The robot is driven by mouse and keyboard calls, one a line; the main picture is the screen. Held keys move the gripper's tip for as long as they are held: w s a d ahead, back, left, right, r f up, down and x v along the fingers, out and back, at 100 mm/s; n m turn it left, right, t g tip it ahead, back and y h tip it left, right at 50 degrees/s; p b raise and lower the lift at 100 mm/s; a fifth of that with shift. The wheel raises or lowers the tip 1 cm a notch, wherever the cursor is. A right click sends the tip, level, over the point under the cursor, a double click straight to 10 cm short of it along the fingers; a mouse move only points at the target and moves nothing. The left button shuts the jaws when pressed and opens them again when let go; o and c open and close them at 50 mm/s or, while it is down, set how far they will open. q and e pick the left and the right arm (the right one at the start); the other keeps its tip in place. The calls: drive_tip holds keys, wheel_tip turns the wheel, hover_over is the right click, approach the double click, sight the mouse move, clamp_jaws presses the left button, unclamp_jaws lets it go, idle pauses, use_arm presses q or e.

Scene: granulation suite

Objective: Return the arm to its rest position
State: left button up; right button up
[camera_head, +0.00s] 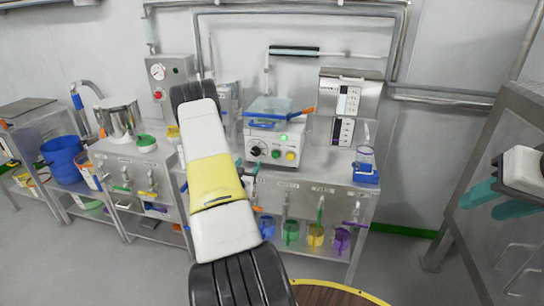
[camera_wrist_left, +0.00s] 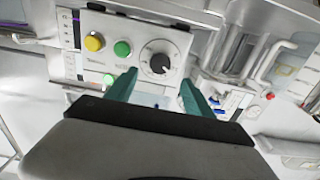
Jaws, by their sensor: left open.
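My left arm (camera_head: 211,175), white with a yellow band and black joints, reaches from the bottom middle of the head view up to the bench. In the left wrist view my left gripper (camera_wrist_left: 157,88) is open, its two teal fingers apart with nothing between them. It points at the front panel (camera_wrist_left: 120,45) of a machine with a black knob and green and yellow buttons. In the head view the arm hides most of that gripper. My right gripper (camera_head: 490,202) shows at the right edge, its teal fingers apart and empty.
The machine (camera_head: 275,142) stands on a steel bench (camera_head: 315,166), with a blue-based clear container (camera_head: 365,165) to its right. Coloured cups hang below the front edge. A steel rack (camera_head: 478,150) is at right.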

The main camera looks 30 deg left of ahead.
idle(0.3)
use_arm(q)
drive_tip(key=w+d+r+m+g+h, duration=0.15)
drive_tip(key=w+d+r, duration=0.35)
drive_tip(key=r, duration=0.5)
drive_tip(key=s+d+r+g, duration=0.4)
drive_tip(key=d+r, duration=0.6)
drive_tip(key=r, duration=0.2)
drive_tip(key=s+d+r+g+h, duration=0.1)
drive_tip(key=s+d+r+g, duration=0.1)
drive_tip(key=s+d, duration=0.4)
drive_tip(key=s+d+r+m+g+h, duration=0.1)
drive_tip(key=s+d+r+g+h, duration=0.1)
drive_tip(key=s+d, duration=0.5)
drive_tip(key=s+d+r+g+h, duration=0.1)
drive_tip(key=s+d, duration=0.5)
drive_tip(key=s, duration=1)
drive_tip(key=shift+s+d+r+m+g+h, duration=0.35)
drive_tip(key=shift+r+g, duration=0.1)
drive_tip(key=shift+r, duration=0.4)
drive_tip(key=shift+a, duration=0.15)
